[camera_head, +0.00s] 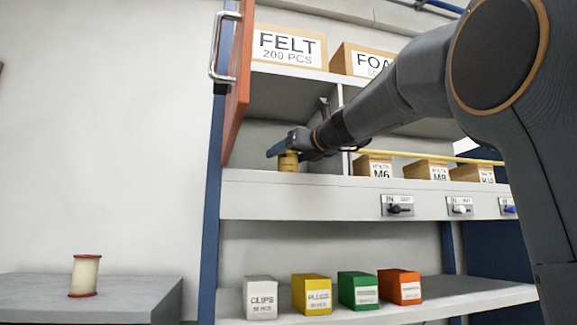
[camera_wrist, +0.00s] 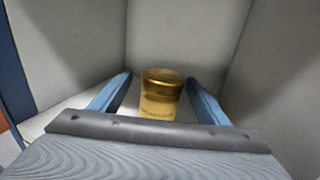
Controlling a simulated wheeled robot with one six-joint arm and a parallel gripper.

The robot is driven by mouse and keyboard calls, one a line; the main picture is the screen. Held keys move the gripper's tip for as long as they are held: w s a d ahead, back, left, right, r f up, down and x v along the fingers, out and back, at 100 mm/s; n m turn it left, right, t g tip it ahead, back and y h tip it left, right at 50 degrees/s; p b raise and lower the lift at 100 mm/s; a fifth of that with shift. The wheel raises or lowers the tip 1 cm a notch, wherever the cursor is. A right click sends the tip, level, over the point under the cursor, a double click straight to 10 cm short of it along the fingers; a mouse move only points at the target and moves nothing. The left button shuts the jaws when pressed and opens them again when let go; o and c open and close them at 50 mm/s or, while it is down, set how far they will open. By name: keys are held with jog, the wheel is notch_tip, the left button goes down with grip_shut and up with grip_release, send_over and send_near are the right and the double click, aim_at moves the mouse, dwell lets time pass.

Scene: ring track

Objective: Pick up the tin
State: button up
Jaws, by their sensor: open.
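The tin (camera_head: 288,161) is a small gold-lidded, yellowish cylinder standing upright on the middle shelf, inside the left compartment. In the wrist view the tin (camera_wrist: 161,95) stands between the two blue fingers of my gripper (camera_wrist: 162,88), with a gap visible on each side. My gripper (camera_head: 284,147) is open and reaches into the compartment from the right. In the head view one blue finger crosses in front of the tin's upper part. The tin's lower part is partly hidden in the wrist view by the grey bar of my gripper.
An orange door (camera_head: 238,85) stands open at the compartment's left. A divider and bins (camera_head: 374,167) are to the right, with a yellow rail above them. Boxes (camera_head: 289,46) sit on the top shelf, coloured boxes (camera_head: 312,294) below. A spool (camera_head: 85,275) stands on a grey table.

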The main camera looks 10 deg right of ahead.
aim_at(281, 159)
jog(key=shift+p+x, duration=0.85)
jog(key=shift+x, duration=1.5)
jog(key=shift+w+d, duration=0.1)
jog(key=c, duration=1.3)
